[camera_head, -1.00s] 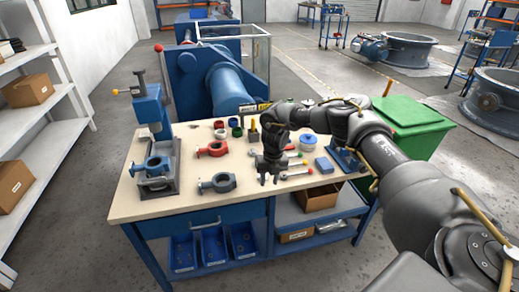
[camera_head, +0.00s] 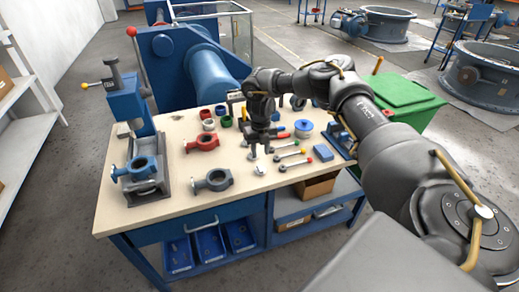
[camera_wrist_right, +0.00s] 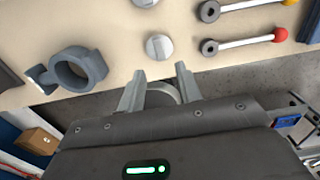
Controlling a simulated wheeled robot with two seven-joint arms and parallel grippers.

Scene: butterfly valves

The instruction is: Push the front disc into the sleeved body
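The front disc (camera_head: 260,170) is small, pale and flat on the bench near its front edge. It also shows in the right wrist view (camera_wrist_right: 158,46), ahead of my fingers. My right gripper (camera_head: 262,150) is above the bench, apart from this disc. Its fingers (camera_wrist_right: 159,88) are spread, with a curved grey piece between them that I cannot identify. A blue ring body (camera_head: 142,168) sits in the press fixture at left. A red body (camera_head: 202,143) and a grey body (camera_head: 212,180) lie on the bench. I cannot tell which is sleeved. My left gripper is out of view.
A blue press (camera_head: 128,105) stands at the bench's left. Levers with coloured knobs (camera_head: 295,160) and a blue block (camera_head: 323,153) lie right of the disc. Coloured rings (camera_head: 208,124) lie behind.

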